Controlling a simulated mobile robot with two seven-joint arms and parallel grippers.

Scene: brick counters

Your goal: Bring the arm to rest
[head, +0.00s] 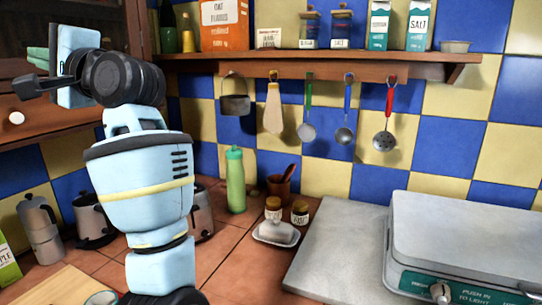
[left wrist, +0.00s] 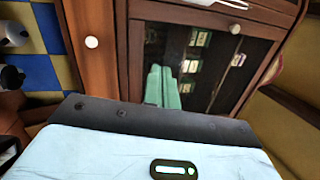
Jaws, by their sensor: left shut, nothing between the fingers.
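My left arm rises from the bottom of the head view and bends to the left at its top. My left gripper (head: 38,57) is at the upper left, raised above the counter in front of the dark wooden cabinet. Its teal fingers show in the left wrist view (left wrist: 162,86), pressed together with nothing between them. They point toward the cabinet's glass door; I cannot tell the exact gap. My right gripper is in neither view.
A wooden shelf (head: 310,62) with hanging utensils runs along the tiled wall. A green bottle (head: 236,180), small jars, a butter dish (head: 276,234) and a stove (head: 465,240) stand on the counter. A moka pot (head: 41,230) is at left.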

